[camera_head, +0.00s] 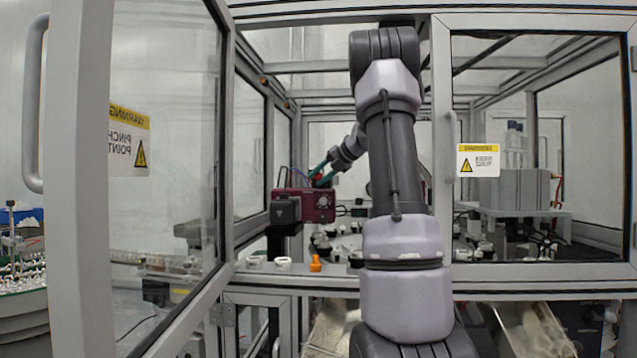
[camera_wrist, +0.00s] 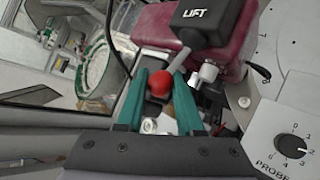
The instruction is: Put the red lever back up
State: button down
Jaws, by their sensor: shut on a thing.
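The red lever's round knob (camera_wrist: 161,84) sits between the two green fingers of my gripper (camera_wrist: 160,77) in the wrist view, and the gripper is shut on it. Its grey rod (camera_wrist: 180,61) runs from the knob up and right towards a black block marked LIFT (camera_wrist: 203,18) on a maroon housing (camera_wrist: 157,25). In the head view my gripper (camera_head: 320,173) is inside the cell, just above the maroon housing (camera_head: 319,204). The knob cannot be made out there. Whether the lever stands up or down is hard to tell.
A white panel with a PROBE dial (camera_wrist: 291,146) lies right of the fingers in the wrist view. In the head view, an open glazed door (camera_head: 165,150) stands left of my arm. Small white parts and an orange part (camera_head: 315,264) sit on the cell's front ledge.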

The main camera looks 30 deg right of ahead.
jog(key=shift+w+d+r+m+g, duration=0.2)
jog(key=shift+r+m+g, duration=0.1)
jog(key=shift+r+g, duration=0.3)
jog(key=shift+r, duration=0.15)
jog(key=c, duration=0.7)
grip_release()
jog(key=shift+o, duration=0.7)
jog(key=shift+f, duration=0.2)
jog(key=v, duration=1.1)
jog(key=shift+f, duration=0.15)
jog(key=shift+d, duration=0.15)
